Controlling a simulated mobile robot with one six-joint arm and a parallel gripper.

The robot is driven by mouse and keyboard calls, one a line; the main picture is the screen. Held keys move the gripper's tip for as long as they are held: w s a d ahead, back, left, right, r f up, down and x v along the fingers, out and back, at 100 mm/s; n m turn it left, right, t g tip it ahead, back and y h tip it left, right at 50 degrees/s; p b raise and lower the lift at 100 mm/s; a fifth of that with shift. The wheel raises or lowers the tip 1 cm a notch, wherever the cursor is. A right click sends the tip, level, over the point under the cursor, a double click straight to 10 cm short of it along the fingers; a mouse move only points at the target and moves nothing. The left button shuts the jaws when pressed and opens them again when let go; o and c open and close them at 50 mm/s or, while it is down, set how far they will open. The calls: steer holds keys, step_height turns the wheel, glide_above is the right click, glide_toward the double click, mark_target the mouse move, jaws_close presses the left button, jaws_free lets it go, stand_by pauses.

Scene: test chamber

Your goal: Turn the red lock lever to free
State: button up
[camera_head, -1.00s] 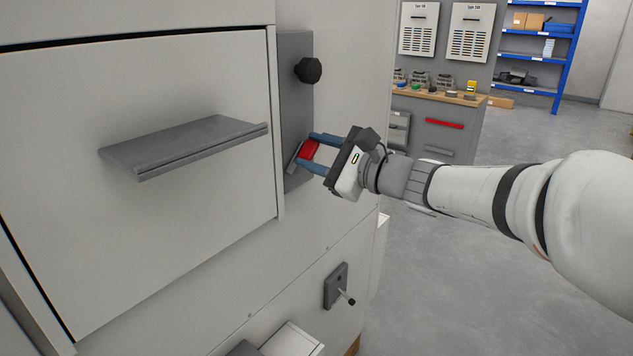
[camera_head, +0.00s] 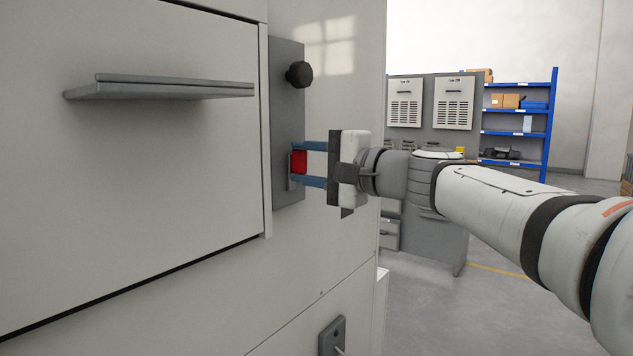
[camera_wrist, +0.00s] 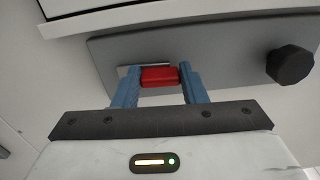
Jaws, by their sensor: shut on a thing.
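The red lock lever (camera_head: 299,162) sits on the lower part of a grey plate (camera_head: 287,115) fixed to the pale cabinet front. My gripper (camera_head: 300,164) reaches in from the right with its two blue fingers, one above and one below the lever, shut on it. In the wrist view the red lever (camera_wrist: 159,77) lies between the blue fingertips (camera_wrist: 158,80), with the grey plate (camera_wrist: 205,52) behind. A metal edge shows beside the lever. The lever's far side and any markings are hidden.
A black round knob (camera_head: 299,74) stands out above the lever on the same plate. A grey shelf-like handle (camera_head: 160,88) juts from the panel at left. A small dark fitting (camera_head: 332,337) is lower down. Open floor lies at right, before a workbench and blue shelving (camera_head: 520,120).

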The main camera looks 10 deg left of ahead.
steer(key=shift+n+b, duration=0.3)
steer(key=shift+n, duration=0.1)
steer(key=o, duration=1)
steer(key=v, duration=0.7)
steer(key=shift+s+d+p, duration=0.15)
steer(key=shift+d+p, duration=0.2)
steer(key=shift+p, duration=0.1)
